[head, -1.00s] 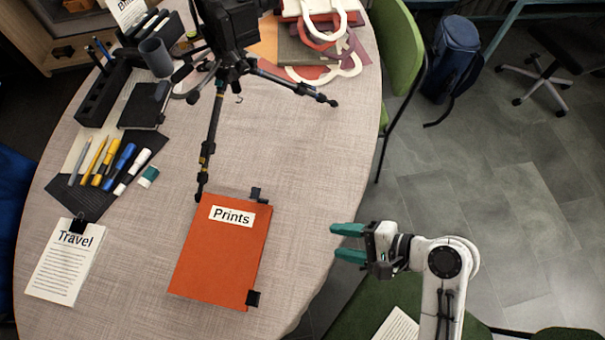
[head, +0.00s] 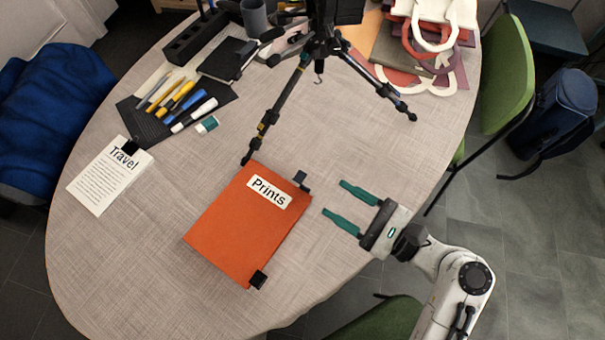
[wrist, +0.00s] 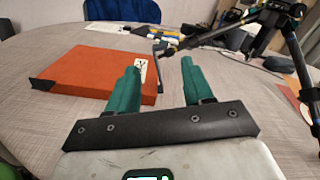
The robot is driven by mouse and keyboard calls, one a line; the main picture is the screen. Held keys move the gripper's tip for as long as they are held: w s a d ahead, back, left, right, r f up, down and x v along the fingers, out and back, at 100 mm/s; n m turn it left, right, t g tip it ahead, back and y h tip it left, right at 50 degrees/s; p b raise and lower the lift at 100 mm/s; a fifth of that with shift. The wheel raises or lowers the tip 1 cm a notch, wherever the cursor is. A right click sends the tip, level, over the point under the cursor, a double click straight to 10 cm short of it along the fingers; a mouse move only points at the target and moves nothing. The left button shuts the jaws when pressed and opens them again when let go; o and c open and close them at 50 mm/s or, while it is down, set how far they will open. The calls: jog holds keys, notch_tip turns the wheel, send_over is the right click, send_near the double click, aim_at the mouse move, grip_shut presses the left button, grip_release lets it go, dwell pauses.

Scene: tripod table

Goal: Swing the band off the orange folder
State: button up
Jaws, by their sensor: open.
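The orange folder (head: 230,230) labelled "Prints" lies flat on the table and also shows in the wrist view (wrist: 90,70). I cannot make out a band lying across its cover. A small dark piece (head: 301,179) sits at its upper right corner; in the wrist view a thin grey upright piece (wrist: 158,58) stands by that end. A black piece (head: 258,279) sits at its lower right corner. My gripper (head: 335,198) is open and empty, to the right of the folder and apart from it, with its green fingers pointing toward the upper corner.
A black tripod (head: 325,45) stands behind the folder, one foot close to the folder's top corner. A Travel sheet (head: 110,176) and a dark mat of pens (head: 150,120) lie to the left. A green chair (head: 505,80) stands at the right.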

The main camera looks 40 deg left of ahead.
aim_at(300, 177)
jog(key=a, duration=0.3)
jog(key=s+a, duration=0.1)
jog(key=a, duration=0.5)
jog(key=shift+s+a, duration=0.4)
jog(key=c, duration=0.7)
jog(key=m+p, duration=0.1)
jog(key=p, duration=0.1)
jog(key=w+m+p, duration=0.1)
jog(key=p, duration=0.1)
jog(key=shift+w+r, duration=0.3)
jog(key=shift+r, duration=0.1)
jog(key=shift+w+a+f+m+p, duration=0.2)
jog(key=shift+w+f+m+p, duration=0.4)
jog(key=shift+w+m+p, duration=0.7)
jog(key=shift+w+a+f+m+p, duration=0.2)
jog(key=shift+w+f+m+p, duration=0.5)
jog(key=shift+m, duration=1.15)
jog(key=shift+w+a+f+m+p, duration=0.2)
jog(key=shift+w+f+m+p, duration=0.25)
jog(key=shift+w+m+p, duration=0.9)
jog(key=shift+s, duration=0.25)
